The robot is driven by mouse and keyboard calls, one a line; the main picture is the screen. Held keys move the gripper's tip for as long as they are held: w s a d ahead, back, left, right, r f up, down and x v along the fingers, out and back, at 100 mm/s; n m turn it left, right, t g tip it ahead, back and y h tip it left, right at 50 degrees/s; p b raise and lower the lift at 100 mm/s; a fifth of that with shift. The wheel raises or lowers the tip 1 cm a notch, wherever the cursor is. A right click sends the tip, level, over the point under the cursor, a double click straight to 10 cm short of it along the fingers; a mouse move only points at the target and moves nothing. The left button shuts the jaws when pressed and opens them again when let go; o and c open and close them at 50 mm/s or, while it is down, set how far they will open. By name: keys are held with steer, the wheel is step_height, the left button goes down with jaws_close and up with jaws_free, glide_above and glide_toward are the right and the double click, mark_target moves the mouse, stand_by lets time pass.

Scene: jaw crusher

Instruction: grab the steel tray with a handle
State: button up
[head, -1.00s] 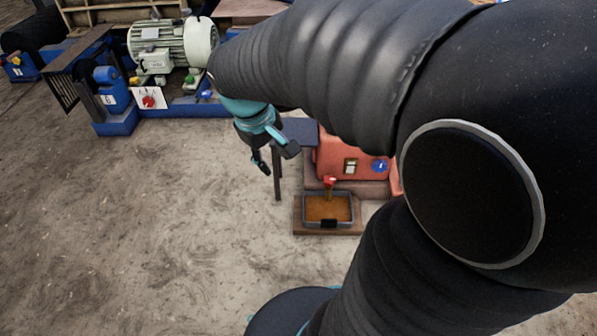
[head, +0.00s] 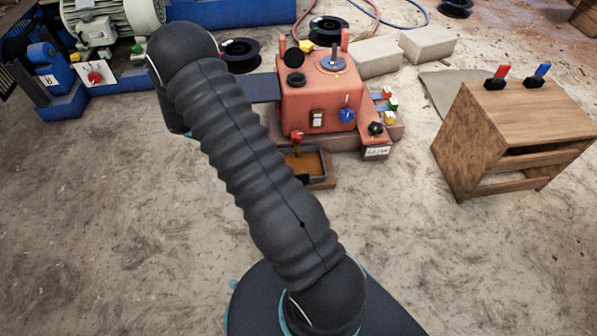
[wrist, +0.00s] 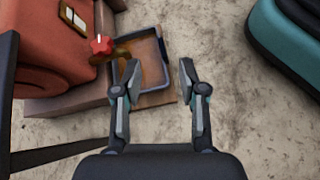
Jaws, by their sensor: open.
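The steel tray shows in the head view (head: 322,157), partly hidden behind my arm, with brown contents, on a low wooden base in front of the red machine. In the wrist view, the tray (wrist: 168,75) lies below and beyond my gripper (wrist: 159,76). My gripper is open and empty, its fingers apart, with the left finger overlapping the tray's near part in the picture. I cannot make out the tray's handle clearly. My gripper is hidden behind my arm in the head view.
The red machine (head: 318,95) stands directly behind the tray, with a red-handled valve (wrist: 102,45) above the tray's machine side. A wooden stand (head: 500,130) is at right. An electric motor (head: 110,20) is at upper left. The floor between is open.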

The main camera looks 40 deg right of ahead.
mark_target(300, 176)
step_height(300, 176, down, 14)
steer(key=d+n+g+h+b, duration=0.1)
steer(key=d+n+h, duration=0.2)
steer(key=x, duration=0.8)
steer(key=shift+s+f+b, duration=0.2)
steer(key=shift+s+b, duration=0.2)
steer(key=shift+s+a+f+b+x, duration=0.1)
steer(key=shift+f+x, duration=0.05)
steer(key=shift+x, duration=0.7)
steer(key=shift+s+a+f+b+x, duration=0.1)
steer(key=shift+b+x, duration=0.05)
steer(key=shift+x, duration=0.75)
steer(key=shift+a+f+b+x, duration=0.1)
steer(key=shift+f+x, duration=0.05)
steer(key=shift+x, duration=0.7)
jaws_close()
